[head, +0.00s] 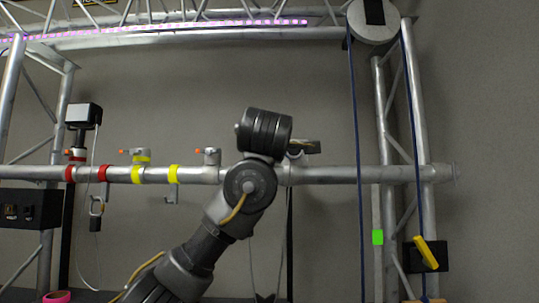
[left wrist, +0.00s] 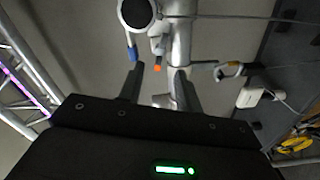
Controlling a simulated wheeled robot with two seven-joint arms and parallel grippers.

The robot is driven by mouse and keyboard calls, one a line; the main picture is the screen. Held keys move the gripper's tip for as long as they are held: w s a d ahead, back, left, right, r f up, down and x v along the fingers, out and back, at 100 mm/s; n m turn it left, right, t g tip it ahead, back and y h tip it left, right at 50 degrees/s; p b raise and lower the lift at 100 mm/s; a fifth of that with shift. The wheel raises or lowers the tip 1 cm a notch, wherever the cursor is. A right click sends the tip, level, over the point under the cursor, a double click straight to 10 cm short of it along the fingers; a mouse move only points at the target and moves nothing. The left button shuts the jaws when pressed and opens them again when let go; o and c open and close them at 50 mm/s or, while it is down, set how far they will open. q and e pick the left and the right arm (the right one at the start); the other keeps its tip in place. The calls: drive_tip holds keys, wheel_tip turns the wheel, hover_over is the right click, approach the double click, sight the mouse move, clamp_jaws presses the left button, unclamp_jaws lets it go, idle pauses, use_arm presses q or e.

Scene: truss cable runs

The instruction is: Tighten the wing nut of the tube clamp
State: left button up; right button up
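A silver tube (head: 330,174) runs level across the head view. Several silver clamps with orange tips sit on it, among them one between the yellow tapes (head: 141,154) and one farther right (head: 208,156). My left arm rises in front of the tube, and its gripper is mostly hidden there. In the left wrist view my left gripper (left wrist: 160,80) is open, its two dark fingers apart. A small orange part (left wrist: 157,69), apparently a clamp's wing nut, shows between the fingertips, and I cannot tell whether they touch it. The tube also shows there (left wrist: 180,40). My right gripper is in neither view.
A lamp-like box (head: 83,115) stands above the tube at left. A pulley (head: 374,22) with blue rope (head: 357,130) and a yellow lever (head: 426,252) are at right. Yellow cable (left wrist: 297,143) lies at the wrist view's right.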

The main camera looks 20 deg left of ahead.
use_arm(q)
drive_tip(key=p+x, duration=0.4)
drive_tip(key=x, duration=0.3)
drive_tip(key=shift+w+a+r, duration=0.1)
drive_tip(key=shift+w+r, duration=0.05)
drive_tip(key=shift+w, duration=0.1)
drive_tip(key=shift+w+a+p, duration=0.1)
drive_tip(key=shift+w+p, duration=0.3)
drive_tip(key=shift+w, duration=0.05)
clamp_jaws()
